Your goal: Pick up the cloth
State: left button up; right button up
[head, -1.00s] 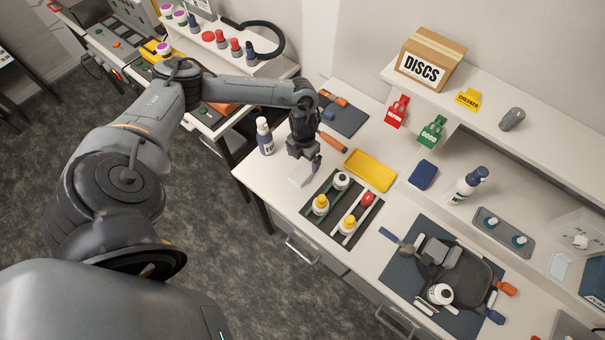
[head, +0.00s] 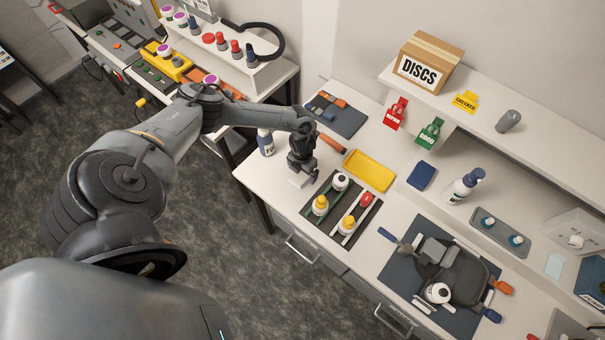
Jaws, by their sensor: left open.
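My left gripper (head: 303,177) is open and low over the left part of the bench, pointing down. A small white, flat piece (head: 295,183), which may be the cloth, lies on the bench under it. The gripper hides part of that piece, and I cannot tell if they touch. A pale blue flat piece (head: 555,265) at the far right could also be a cloth. My right gripper is not in view.
A dark tray (head: 335,222) with bottles is just right of my gripper. A white bottle (head: 265,143) stands behind it at left. A yellow tray (head: 369,171) and a blue pad (head: 421,176) lie farther right. A dark mat (head: 399,271) holds grey parts.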

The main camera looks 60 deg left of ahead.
pick_arm(q)
jog(key=c, duration=1.1)
jog(key=shift+r, duration=0.1)
jog(key=shift+c, duration=0.3)
jog(key=shift+r, duration=0.4)
jog(key=r, duration=0.1)
jog(key=r+b, duration=0.1)
jog(key=w+d+r, duration=0.1)
jog(key=shift+r, duration=0.2)
jog(key=w+d+r+b, duration=0.3)
jog(key=w+d+r, duration=0.3)
jog(key=w+d, duration=0.1)
jog(key=shift+w+r, duration=0.2)
jog(key=shift+r, duration=0.1)
jog(key=shift+d, duration=0.1)
jog(key=o, duration=0.6)
jog(key=shift+c, duration=0.2)
jog(key=c, duration=0.4)
